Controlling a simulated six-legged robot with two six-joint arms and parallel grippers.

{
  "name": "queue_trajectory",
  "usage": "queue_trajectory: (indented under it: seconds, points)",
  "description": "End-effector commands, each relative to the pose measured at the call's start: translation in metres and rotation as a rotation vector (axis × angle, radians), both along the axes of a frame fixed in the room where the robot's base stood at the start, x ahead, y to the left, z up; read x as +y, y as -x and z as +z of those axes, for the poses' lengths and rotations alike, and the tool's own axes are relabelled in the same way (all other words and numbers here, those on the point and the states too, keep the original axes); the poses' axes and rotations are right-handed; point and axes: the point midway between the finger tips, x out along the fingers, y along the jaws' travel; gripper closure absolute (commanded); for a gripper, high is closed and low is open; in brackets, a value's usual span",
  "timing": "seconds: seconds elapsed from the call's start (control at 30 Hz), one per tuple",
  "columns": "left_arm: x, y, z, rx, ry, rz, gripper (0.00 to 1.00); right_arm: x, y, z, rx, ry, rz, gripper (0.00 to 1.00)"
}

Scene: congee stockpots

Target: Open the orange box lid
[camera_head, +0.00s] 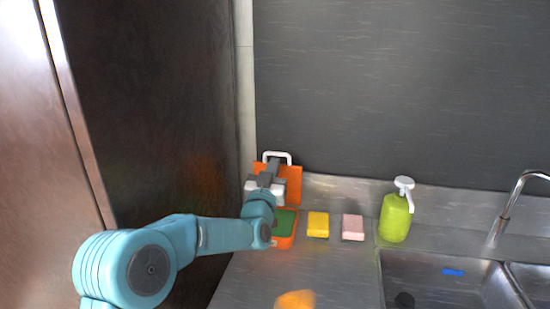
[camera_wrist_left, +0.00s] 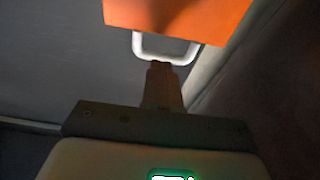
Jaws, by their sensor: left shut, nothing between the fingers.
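The orange box (camera_head: 291,240) stands on the steel counter at the left, with a green thing (camera_head: 286,222) inside it. Its orange lid (camera_head: 294,184) stands raised, roughly upright, at the back of the box, with a white handle (camera_head: 278,154) at its top. In the left wrist view the lid (camera_wrist_left: 180,15) and handle (camera_wrist_left: 165,48) are at the top. My left gripper (camera_head: 273,164) is shut and empty; its fingertips (camera_wrist_left: 160,67) overlap the handle's bar in view. I cannot tell if they touch it. My arm hides part of the box. My right gripper is not in view.
A yellow sponge (camera_head: 318,225), a pink sponge (camera_head: 353,228) and a green soap bottle (camera_head: 394,218) stand right of the box. A sink (camera_head: 440,285) with a faucet (camera_head: 505,210) is further right. A blurred orange thing (camera_head: 295,299) is at the front. A dark cabinet side (camera_head: 150,100) rises left.

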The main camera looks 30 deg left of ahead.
Motion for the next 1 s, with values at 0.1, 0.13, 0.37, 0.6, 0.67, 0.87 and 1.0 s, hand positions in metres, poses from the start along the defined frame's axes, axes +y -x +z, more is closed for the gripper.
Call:
queue_trajectory:
  seconds: [0.1, 0.13, 0.37, 0.6, 0.67, 0.87, 1.0]
  points:
    - [0.003, -0.012, 0.004, 0.001, 0.0, 0.0, 1.0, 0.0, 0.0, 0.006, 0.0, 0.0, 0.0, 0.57]
    - [0.004, -0.013, 0.005, 0.0, 0.0, 0.0, 1.0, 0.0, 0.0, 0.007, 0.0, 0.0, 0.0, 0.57]
    - [0.005, -0.018, 0.004, 0.001, 0.0, -0.001, 1.0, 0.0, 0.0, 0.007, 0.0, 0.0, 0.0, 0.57]
    - [0.005, -0.02, 0.008, 0.011, 0.003, 0.0, 1.0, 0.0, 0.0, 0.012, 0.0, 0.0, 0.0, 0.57]
    - [0.006, -0.024, 0.012, 0.036, 0.008, 0.001, 1.0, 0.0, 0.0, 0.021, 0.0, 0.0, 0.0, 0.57]
    - [0.01, -0.038, 0.013, 0.119, 0.03, 0.0, 1.0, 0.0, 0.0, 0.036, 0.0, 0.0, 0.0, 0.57]
    - [0.01, -0.039, 0.009, 0.126, 0.033, 0.0, 1.0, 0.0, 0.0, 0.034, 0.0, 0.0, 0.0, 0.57]
